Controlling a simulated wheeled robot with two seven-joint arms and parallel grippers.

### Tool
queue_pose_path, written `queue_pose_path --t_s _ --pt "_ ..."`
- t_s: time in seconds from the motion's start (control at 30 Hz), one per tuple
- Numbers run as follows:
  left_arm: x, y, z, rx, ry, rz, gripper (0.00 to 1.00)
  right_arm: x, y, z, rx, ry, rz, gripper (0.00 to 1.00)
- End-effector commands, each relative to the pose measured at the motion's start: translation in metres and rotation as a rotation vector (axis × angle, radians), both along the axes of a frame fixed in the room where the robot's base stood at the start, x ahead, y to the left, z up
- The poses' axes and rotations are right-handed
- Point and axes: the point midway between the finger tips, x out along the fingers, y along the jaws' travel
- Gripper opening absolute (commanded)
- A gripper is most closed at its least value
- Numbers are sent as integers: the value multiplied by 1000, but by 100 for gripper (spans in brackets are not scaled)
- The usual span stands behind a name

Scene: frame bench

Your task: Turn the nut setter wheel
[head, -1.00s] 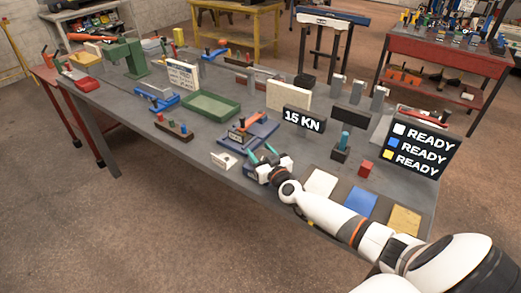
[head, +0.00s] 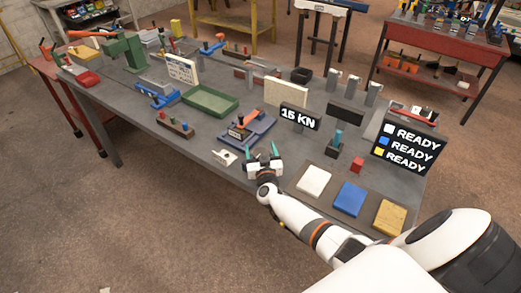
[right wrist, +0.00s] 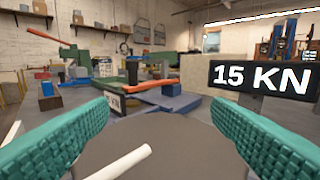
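My right gripper (head: 262,153) is open and empty at the bench's front edge, its two teal fingers spread. A white rod (right wrist: 118,163) lies low between the fingers there. I cannot tell which part is the nut setter wheel. My left gripper is not in view.
White, blue (head: 349,198) and yellow pads lie to the right, before a READY board (head: 408,146). A green tray (head: 210,101) is farther back.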

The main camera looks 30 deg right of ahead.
Motion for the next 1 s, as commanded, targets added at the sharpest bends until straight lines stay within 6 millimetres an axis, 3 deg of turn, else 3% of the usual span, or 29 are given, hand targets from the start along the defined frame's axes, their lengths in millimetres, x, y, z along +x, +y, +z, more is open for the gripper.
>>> queue_pose_path --t_s 0.37,0.8,1.0 --pt "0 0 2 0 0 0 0 -6 3 0 1 0 2 75" --pt "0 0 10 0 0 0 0 -83 38 -1 3 2 1 75" --pt "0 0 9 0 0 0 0 -105 48 0 0 1 1 75"
